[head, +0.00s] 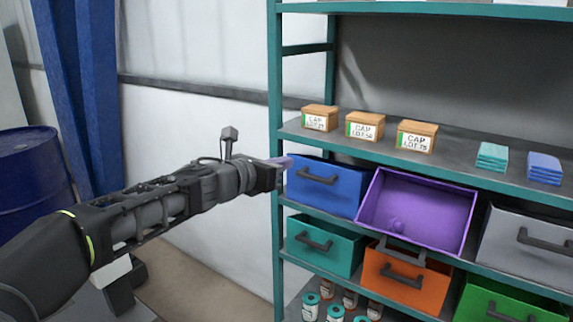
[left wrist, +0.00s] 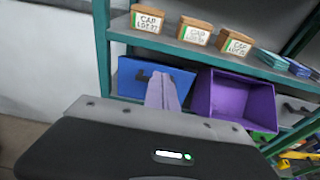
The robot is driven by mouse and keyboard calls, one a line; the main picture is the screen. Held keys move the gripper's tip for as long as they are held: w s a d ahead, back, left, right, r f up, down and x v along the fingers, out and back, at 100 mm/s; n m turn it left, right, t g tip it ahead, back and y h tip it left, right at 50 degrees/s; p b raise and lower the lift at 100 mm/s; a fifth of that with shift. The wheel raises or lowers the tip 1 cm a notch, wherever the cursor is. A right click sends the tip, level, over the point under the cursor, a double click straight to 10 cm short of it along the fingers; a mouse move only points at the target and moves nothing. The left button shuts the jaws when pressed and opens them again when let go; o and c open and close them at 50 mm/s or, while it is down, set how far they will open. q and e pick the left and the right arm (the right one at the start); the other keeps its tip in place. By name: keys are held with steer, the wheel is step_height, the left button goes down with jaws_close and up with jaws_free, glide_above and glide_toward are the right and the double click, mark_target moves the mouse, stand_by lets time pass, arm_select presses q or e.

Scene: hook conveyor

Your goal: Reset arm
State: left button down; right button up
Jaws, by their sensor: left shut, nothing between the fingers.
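My left arm reaches in from the left in the head view. Its gripper (head: 284,161) is shut and empty, with pale purple fingertips in front of the shelf's left post, near the blue drawer (head: 326,187). In the left wrist view the closed fingers (left wrist: 162,92) point toward the shelf, in front of the blue drawer. I cannot tell whether they touch it. My right gripper is not in view.
The teal shelf (head: 277,110) holds several boxes and coloured stacks. The purple drawer (head: 420,208) is tilted open, with a small purple ball or knob inside. Teal (head: 325,246), orange (head: 407,280), grey and green drawers sit around it. A blue barrel (head: 28,165) stands left.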

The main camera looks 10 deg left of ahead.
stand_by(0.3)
arm_select(q)
steer(key=s+d+f+n+g, duration=0.1)
steer(key=s+d+f+n, duration=0.15)
steer(key=f+n, duration=0.75)
steer(key=s+d+f+n+g, duration=0.2)
steer(key=d+f+n, duration=0.1)
steer(key=f+n, duration=0.7)
steer(key=s+d+f+n+g, duration=0.1)
steer(key=s+d+f+n, duration=0.15)
steer(key=f+n, duration=0.75)
steer(key=s+f+n+g+y, duration=0.1)
steer(key=s+f+n+g, duration=0.15)
steer(key=s+f, duration=0.45)
steer(key=s+f+n+g, duration=0.2)
steer(key=s+f+n, duration=0.2)
steer(key=f, duration=0.8)
steer(key=s+f+n+g, duration=0.2)
steer(key=s+f, duration=0.2)
steer(key=s, duration=0.3)
steer(key=s+d+f+n+g+b, duration=0.1)
steer(key=s+f, duration=0.4)
steer(key=s, duration=0.3)
steer(key=s+f+n+g+y, duration=0.1)
steer(key=s+f+n+g, duration=0.1)
steer(key=s+f, duration=0.3)
steer(key=s, duration=0.3)
steer(key=shift+s+d+n+g, duration=0.15)
steer(key=shift+d+n+g, duration=0.15)
steer(key=shift+n+g, duration=0.05)
